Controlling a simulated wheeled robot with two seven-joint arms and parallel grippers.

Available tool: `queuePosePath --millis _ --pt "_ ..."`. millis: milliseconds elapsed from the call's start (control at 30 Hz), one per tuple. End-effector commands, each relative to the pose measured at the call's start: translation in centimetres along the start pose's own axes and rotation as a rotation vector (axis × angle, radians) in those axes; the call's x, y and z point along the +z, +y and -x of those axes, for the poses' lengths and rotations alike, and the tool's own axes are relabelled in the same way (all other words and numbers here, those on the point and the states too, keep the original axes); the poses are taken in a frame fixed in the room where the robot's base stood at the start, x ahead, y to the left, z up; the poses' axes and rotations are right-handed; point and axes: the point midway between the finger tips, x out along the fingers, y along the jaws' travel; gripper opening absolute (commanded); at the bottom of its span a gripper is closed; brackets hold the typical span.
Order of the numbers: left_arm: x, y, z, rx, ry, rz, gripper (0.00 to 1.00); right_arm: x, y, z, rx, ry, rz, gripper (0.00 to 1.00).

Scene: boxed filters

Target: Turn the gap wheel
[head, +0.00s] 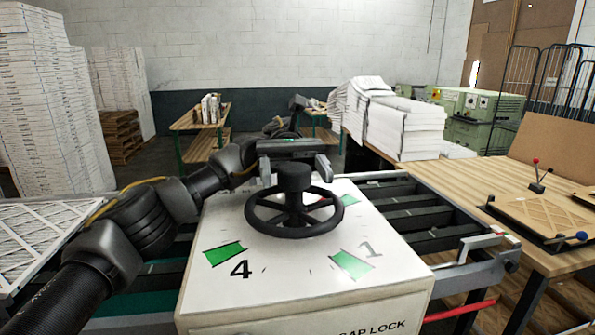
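The gap wheel (336,222) is a black spoked handwheel with a tall round hub (294,180). It lies flat on top of a white box (300,290). The box top has green marks, and the numbers 4 and 1 show at its front left and front right. Lettering on its front edge is partly cut off and ends in "LOCK". My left gripper (295,169) is just behind the hub, over the wheel's far side. Its fingers are spread wide to either side with nothing visibly held. I cannot tell whether they touch the wheel. My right gripper is not seen.
A dark slatted conveyor (405,203) runs behind and beside the box. A wooden table (555,262) with a framed filter fixture stands at the right. White filters (30,235) lie at the left, and stacked white sheets (405,128) stand behind. The box top around the wheel is clear.

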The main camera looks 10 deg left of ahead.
Motion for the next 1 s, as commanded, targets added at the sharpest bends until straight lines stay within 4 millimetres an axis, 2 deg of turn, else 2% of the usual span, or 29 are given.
queuePosePath --millis 333,667,767,1000 --pt "0.4 0.0 0.0 0.000 0.001 0.001 0.66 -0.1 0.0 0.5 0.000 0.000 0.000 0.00" --pt "3.8 0.0 0.1 0.001 0.000 0.000 0.66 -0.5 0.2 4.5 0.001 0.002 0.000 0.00" --pt "3.8 -0.2 -1.0 -0.002 0.002 -0.004 0.66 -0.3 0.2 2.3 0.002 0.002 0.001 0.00" --pt "7.6 -0.7 -4.3 -0.004 0.004 -0.005 0.66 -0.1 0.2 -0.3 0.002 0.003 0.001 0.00"
